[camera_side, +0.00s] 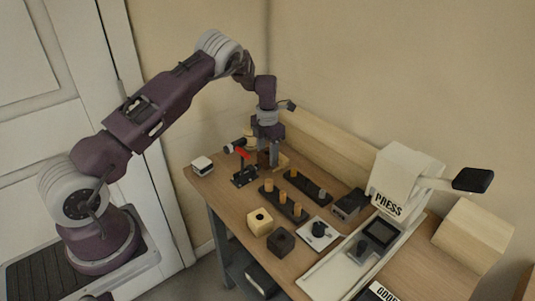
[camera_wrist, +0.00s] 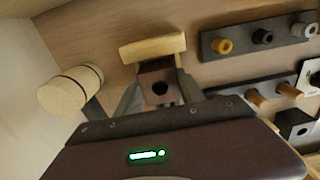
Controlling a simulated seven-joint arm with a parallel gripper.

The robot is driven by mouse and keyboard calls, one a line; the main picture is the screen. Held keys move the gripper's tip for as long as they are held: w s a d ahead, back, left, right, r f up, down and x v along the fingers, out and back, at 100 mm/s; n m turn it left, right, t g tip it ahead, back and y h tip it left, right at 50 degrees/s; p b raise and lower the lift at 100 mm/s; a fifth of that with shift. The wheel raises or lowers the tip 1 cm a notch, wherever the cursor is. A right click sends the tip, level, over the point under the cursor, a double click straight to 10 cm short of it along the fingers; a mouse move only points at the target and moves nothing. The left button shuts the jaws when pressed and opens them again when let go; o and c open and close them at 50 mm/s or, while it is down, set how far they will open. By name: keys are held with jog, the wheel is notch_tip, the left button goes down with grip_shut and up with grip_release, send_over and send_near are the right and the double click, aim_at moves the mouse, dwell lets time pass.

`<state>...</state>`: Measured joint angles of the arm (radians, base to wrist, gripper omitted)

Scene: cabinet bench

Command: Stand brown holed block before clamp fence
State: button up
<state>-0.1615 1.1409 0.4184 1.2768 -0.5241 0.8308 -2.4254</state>
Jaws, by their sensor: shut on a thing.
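The brown holed block (camera_wrist: 155,91) sits between my gripper's (camera_wrist: 160,86) two fingers in the wrist view, its dark hole facing the camera. My gripper is shut on it. The pale wooden fence (camera_wrist: 152,47) lies just beyond the block; whether they touch I cannot tell. In the side view my gripper (camera_side: 270,158) points down at the bench's far left, beside the clamp (camera_side: 243,172) with its red handle. There the block (camera_side: 263,158) is mostly hidden by the gripper, and the fence (camera_side: 283,161) shows behind it. Whether the block rests on the bench is unclear.
A wooden mallet (camera_wrist: 70,90) lies left of the block. Two dark peg strips (camera_side: 283,204) (camera_side: 307,187) stand right of the clamp. A pale holed block (camera_side: 260,221) and a dark holed block (camera_side: 281,241) are at the front. A press (camera_side: 402,180) stands at the right.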

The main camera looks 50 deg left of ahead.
jog(key=shift+f, duration=0.75)
dwell(0.8)
jog(key=o, duration=1.6)
jog(key=shift+r, duration=3.5)
